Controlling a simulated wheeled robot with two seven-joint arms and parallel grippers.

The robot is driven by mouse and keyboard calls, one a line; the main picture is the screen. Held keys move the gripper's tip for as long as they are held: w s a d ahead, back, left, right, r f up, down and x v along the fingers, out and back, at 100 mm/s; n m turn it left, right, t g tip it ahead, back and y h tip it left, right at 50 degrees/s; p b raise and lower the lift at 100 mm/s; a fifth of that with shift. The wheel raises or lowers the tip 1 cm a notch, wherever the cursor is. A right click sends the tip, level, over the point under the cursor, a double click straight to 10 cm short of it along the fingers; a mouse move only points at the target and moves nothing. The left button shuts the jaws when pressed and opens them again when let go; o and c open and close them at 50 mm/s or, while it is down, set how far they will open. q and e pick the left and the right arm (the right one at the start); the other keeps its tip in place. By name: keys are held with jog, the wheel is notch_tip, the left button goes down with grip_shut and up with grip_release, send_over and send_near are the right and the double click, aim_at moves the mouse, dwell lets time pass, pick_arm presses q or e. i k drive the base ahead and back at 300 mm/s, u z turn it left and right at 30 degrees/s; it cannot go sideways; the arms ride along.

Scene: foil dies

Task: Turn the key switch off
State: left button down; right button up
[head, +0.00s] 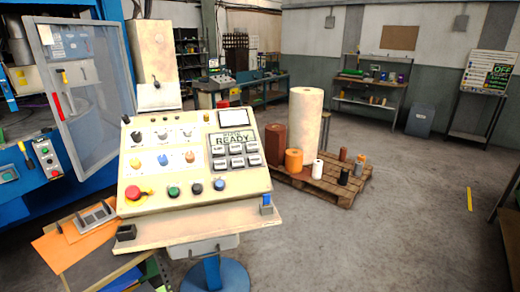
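A cream sloped control panel (200,160) stands in front of me on a blue pedestal. It carries rows of small knobs and switches. A blue knob (162,160) and a tan knob (190,156) sit in the middle row. A red mushroom button (132,192) on a yellow plate is at the lower left, with green, blue and black controls beside it. A small display (237,138) reads READY. Which control is the key switch, and how it is turned, is too small to tell. Neither of my grippers is in view.
A blue machine with a mesh guard door (84,95) stands at the left. Orange sheets (62,248) lie on a low table at lower left. Rolls (306,120) stand on a wooden pallet (340,188) behind the panel. The floor at right is mostly clear.

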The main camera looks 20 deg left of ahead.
aim_at(187, 131)
jog(key=u, duration=1.2)
